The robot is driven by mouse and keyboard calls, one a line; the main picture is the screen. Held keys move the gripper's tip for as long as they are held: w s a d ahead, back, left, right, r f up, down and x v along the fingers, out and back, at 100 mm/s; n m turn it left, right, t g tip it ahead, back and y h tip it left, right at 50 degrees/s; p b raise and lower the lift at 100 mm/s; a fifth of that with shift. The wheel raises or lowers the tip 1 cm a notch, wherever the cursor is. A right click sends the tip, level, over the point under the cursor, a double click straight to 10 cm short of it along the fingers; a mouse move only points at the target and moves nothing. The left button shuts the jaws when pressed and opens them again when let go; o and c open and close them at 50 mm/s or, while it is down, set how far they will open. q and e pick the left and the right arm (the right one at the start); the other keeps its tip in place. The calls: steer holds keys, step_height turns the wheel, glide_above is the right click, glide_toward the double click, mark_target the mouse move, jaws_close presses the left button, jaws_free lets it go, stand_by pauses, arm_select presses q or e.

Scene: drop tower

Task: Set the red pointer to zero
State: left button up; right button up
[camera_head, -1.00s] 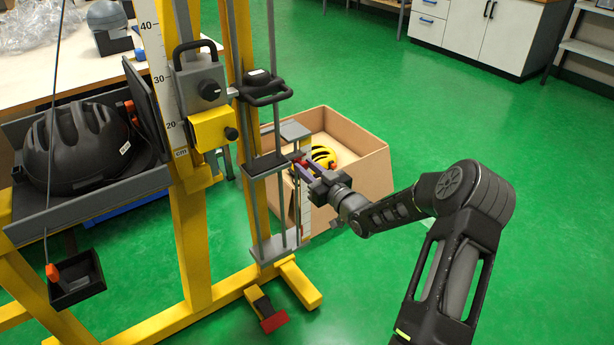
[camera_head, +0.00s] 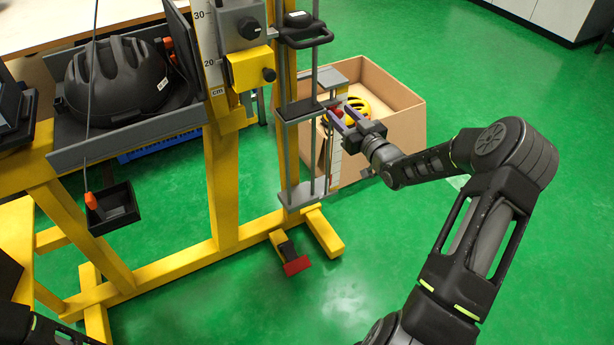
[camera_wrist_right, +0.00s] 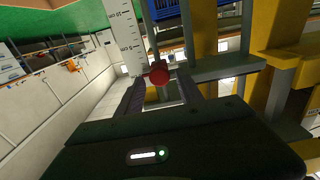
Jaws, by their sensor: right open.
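The red pointer (camera_head: 336,112) is a small red knob beside a vertical scale on the drop tower's right side. In the right wrist view the red knob (camera_wrist_right: 158,73) sits in front of the lower part of the white ruler (camera_wrist_right: 124,35), which is marked 5 and 10. My right gripper (camera_head: 335,116) is open at the knob. In the right wrist view its two fingers (camera_wrist_right: 160,90) stand either side of the knob. I cannot tell whether they touch it. Only a dark part of my left arm shows at the lower left; its gripper is not in view.
The yellow tower frame (camera_head: 222,180) stands left of my right arm, with grey guide rods close to the gripper. A black helmet (camera_head: 118,78) lies on a tray. Green floor is open at right.

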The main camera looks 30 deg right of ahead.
step_height(320, 180, down, 9)
steer(key=b, duration=0.5)
steer(key=s+p, duration=0.2)
steer(key=s, duration=0.6)
steer(key=s+a+f+m+g+y+b, duration=0.1)
steer(key=a+f+g, duration=0.2)
steer(key=a+f, duration=0.6)
steer(key=s+a+f+m+g+y+b, duration=0.1)
steer(key=a+f+g, duration=0.3)
steer(key=a+f, duration=0.6)
steer(key=a+y, duration=0.1)
steer(key=a, duration=0.5)
steer(key=shift+s+g+b, duration=0.15)
steer(key=shift+g+b, duration=0.15)
steer(key=shift+a, duration=0.1)
